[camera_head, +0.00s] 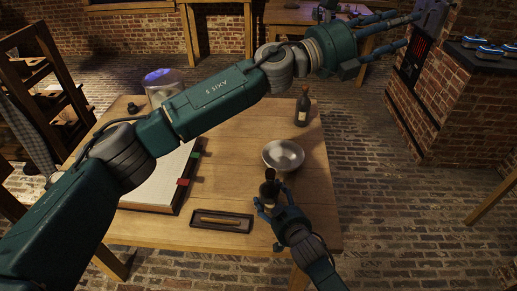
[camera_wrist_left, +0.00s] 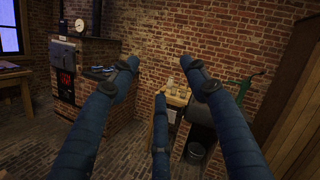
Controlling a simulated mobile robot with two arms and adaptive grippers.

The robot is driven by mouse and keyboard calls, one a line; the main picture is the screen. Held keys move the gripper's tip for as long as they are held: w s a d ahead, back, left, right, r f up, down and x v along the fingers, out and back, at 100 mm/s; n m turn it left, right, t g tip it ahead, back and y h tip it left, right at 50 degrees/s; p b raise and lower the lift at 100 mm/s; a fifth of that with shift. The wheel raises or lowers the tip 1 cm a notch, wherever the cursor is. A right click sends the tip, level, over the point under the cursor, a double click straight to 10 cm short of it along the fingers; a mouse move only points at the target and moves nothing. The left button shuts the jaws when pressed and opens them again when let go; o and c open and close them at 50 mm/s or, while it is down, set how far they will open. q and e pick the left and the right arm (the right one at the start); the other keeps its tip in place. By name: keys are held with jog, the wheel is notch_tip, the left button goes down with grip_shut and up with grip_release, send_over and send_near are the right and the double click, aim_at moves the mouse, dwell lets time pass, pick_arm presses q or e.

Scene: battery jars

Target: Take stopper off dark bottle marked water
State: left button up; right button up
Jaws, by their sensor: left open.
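My left gripper (camera_head: 404,29) is open and empty, held high at the upper right, far from both bottles. Its spread fingers show in the left wrist view (camera_wrist_left: 163,80), with nothing between them.
A metal bowl (camera_head: 283,155) sits between the bottles on the wooden table (camera_head: 235,155). A large book (camera_head: 165,180) and a small dark tray (camera_head: 221,220) lie left of it. A glass jar (camera_head: 161,84) stands behind my left arm. A brick stove (camera_head: 440,90) is at right.

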pick_arm(q)
jog(key=w+a+r+n+t+y, duration=0.2)
jog(key=w+a+n+t+y, duration=0.6)
jog(key=n, duration=0.8)
jog(key=w+a+f+n+t+y, duration=0.1)
jog(key=w+a+f+n+y, duration=0.3)
jog(key=a+f+n, duration=0.3)
jog(key=n+g+y, duration=0.4)
jog(key=n+g, duration=0.6)
jog(key=g, duration=0.3)
send_near(270, 171)
jog(key=x, duration=0.8)
jog(key=shift+d+f, duration=0.15)
jog(key=shift+f, duration=0.2)
jog(key=shift+c, duration=0.5)
